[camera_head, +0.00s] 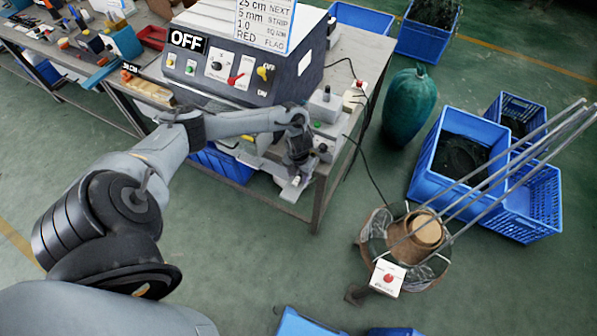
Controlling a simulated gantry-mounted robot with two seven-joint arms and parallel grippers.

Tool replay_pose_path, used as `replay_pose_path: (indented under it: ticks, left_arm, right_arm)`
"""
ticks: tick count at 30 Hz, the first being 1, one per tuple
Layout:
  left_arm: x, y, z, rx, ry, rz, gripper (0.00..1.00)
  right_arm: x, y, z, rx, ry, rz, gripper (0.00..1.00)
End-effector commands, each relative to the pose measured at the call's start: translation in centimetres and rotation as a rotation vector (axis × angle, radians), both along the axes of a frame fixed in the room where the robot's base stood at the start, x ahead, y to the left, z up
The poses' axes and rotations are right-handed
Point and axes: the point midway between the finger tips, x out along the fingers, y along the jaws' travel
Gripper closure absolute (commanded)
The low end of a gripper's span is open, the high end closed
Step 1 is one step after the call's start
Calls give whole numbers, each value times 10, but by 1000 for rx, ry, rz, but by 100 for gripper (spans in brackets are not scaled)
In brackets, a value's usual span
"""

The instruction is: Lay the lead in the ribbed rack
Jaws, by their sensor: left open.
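My left arm reaches in from the left, and its gripper (297,170) points down at the front right corner of the machine bench (318,195). The gripper is open, over a small pale fixture (291,190) at the bench edge. The fingers are small and dark here, and I cannot tell whether anything lies between them. I cannot make out the lead or the ribbed rack in this view. My right gripper is out of view.
The machine (240,65) on the bench shows an OFF sign (187,41). A green vase (409,105) and blue crates (455,150) stand to the right. A round stand (405,245) with long rods and a red-button box (387,278) is front right. Floor between is clear.

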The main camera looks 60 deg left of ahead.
Motion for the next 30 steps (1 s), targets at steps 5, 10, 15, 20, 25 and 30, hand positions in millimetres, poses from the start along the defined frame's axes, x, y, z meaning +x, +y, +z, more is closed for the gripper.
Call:
replay_pose_path:
  ticks: [5, 10, 15, 20, 25, 30]
  left_arm:
    - [0, 0, 0, 0, 0, 0, 49]
    - [0, 0, 0, 0, 0, 0, 70]
    - [0, 0, 0, 0, 0, 0, 96]
    - [0, 0, 0, 0, 0, 0, 100]
    - [-3, -2, 2, 0, 0, 0, 100]
    - [-10, -6, 2, 1, 2, 0, 100]
  right_arm:
    - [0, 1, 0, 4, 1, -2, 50]
    - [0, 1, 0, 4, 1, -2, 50]
    - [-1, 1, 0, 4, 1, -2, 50]
    - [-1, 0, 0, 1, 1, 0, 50]
    - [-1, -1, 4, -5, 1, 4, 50]
    - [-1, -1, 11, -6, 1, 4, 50]
